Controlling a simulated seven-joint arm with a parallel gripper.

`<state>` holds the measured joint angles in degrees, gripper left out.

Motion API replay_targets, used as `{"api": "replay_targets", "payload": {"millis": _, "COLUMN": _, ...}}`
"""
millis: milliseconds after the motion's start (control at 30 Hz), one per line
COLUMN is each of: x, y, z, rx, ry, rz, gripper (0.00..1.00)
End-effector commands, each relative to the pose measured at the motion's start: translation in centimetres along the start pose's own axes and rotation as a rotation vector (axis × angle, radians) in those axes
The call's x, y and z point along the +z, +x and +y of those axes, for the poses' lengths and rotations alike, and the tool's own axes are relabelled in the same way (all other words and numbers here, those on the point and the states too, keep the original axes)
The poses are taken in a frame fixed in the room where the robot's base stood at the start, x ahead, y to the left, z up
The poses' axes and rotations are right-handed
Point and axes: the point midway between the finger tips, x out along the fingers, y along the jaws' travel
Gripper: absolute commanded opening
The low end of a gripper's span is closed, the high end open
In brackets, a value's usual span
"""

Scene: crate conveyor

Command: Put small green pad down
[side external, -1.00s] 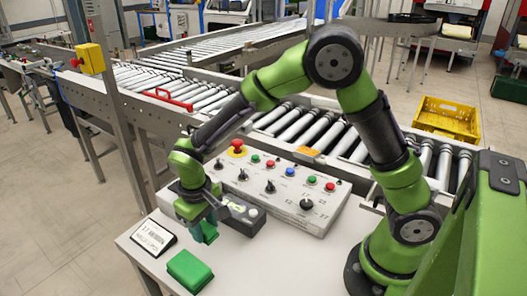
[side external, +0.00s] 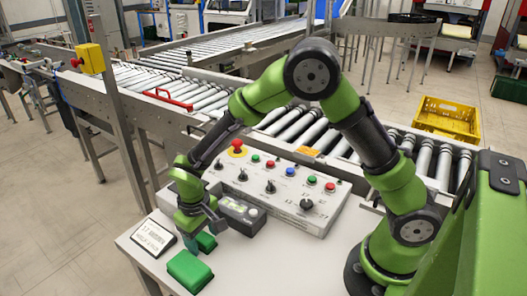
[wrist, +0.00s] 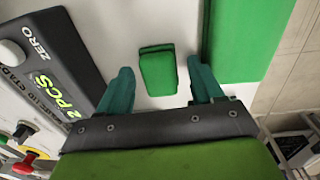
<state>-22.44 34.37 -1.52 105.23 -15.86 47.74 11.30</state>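The small green pad (side external: 207,242) lies flat on the white table, in front of the dark counting device and behind a larger green block (side external: 189,268). In the wrist view the small pad (wrist: 158,72) lies between and just ahead of my fingertips, with clear gaps on both sides. My gripper (side external: 202,235) is low over the table, and its teal fingers are spread and empty in the wrist view (wrist: 160,78). The larger block (wrist: 246,35) is just right of the right finger there.
A dark counting device (side external: 242,214) reading "2PCS" in the wrist view (wrist: 50,75) stands close to the gripper. A control box (side external: 290,195) with knobs and buttons is behind it. A small label display (side external: 153,238) is at left. The table front is clear.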

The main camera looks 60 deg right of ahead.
Motion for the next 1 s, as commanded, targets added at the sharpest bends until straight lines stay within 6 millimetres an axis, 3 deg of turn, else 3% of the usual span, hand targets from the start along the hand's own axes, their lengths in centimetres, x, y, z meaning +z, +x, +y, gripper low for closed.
{"api": "replay_targets", "payload": {"millis": 267, "x": -0.1, "y": -0.8, "z": 0.0, "rx": -0.001, "ry": 0.000, "rz": 0.003, "gripper": 0.66}}
{"api": "replay_targets", "payload": {"millis": 700, "x": -0.1, "y": -9.4, "z": 0.0, "rx": -0.002, "ry": 0.000, "rz": 0.005, "gripper": 0.66}}
{"api": "replay_targets", "payload": {"millis": 1000, "x": 0.1, "y": -12.7, "z": 0.3, "rx": -0.009, "ry": 0.007, "rz": 0.010, "gripper": 0.66}}
